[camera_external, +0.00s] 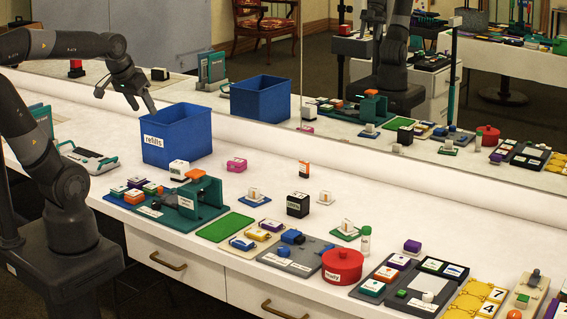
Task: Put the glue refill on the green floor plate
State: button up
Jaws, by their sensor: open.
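A flat green plate (224,227) lies on the white counter, right of a teal device (189,202); its top looks bare. A blue bin (178,138) labelled "refills" stands at the back left of the counter, and I cannot see what lies inside it. I cannot pick out the glue refill for certain among the small labelled blocks. My gripper (126,102) is open and appears empty. It hangs in the air up and left of the blue bin, pointing downward.
A mirror along the back repeats the counter's objects. Small blocks stand around the plate, including a black box (298,205), a pink block (237,165) and a white-topped black block (179,170). A red pot (342,266) sits to the right. The back middle of the counter is fairly clear.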

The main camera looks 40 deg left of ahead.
jog(key=s, duration=0.1)
jog(key=s+a+f, duration=0.1)
jog(key=s, duration=0.1)
jog(key=s+a, duration=0.1)
jog(key=shift+s+f, duration=0.2)
jog(key=shift+f, duration=0.05)
